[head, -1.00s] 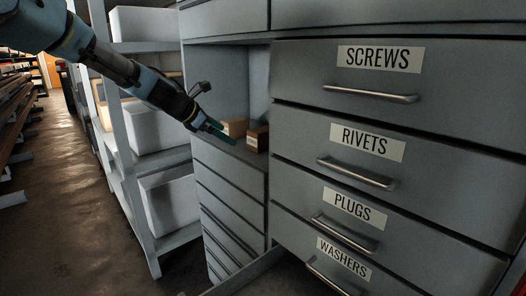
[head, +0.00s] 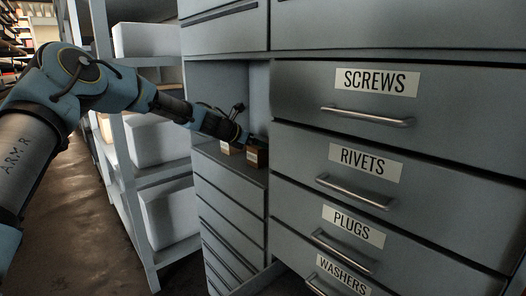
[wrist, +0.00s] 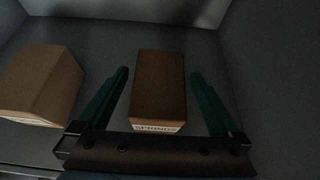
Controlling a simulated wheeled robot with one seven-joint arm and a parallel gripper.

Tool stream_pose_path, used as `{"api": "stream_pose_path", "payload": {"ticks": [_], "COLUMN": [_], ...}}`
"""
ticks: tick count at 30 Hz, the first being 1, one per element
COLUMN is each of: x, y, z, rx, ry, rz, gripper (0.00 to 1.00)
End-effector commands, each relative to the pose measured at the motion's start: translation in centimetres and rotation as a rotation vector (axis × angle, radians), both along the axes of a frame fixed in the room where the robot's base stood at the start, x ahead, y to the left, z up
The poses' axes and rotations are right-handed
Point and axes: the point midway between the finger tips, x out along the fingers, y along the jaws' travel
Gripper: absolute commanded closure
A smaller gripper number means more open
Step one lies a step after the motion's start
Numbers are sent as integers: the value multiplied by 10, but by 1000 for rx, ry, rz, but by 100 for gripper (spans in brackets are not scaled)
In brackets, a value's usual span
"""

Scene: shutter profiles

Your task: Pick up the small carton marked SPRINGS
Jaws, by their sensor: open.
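The small brown carton marked SPRINGS (wrist: 158,88) stands on the floor of an open recess in the cabinet. In the wrist view its label is at its near lower edge. My gripper (wrist: 160,84) is open, with one green finger on each side of the carton and a gap on both sides. In the head view my gripper (head: 245,139) reaches into the recess, and the right-hand carton (head: 257,152) shows partly behind it.
A second brown carton (wrist: 40,84) stands left of the left finger, close to it; its label is unreadable. The recess walls enclose the back and sides. Drawers marked SCREWS (head: 375,95) and RIVETS (head: 350,175) stand to the right. A shelf with white boxes (head: 150,130) stands left.

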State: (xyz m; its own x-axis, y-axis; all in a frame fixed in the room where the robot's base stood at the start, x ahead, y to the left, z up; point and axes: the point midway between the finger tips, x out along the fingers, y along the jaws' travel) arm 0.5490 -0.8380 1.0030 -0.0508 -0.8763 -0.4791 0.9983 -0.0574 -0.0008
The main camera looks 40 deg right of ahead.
Motion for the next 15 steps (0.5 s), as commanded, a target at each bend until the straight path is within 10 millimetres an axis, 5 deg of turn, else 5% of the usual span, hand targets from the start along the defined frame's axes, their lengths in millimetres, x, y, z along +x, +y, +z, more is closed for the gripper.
{"api": "stream_pose_path", "payload": {"ticks": [11, 15], "x": [0, 0], "y": [-11, -10], "z": [-6, -6], "rx": [0, 0], "ry": [-1, -1], "rz": [0, 0], "gripper": [0, 16]}}
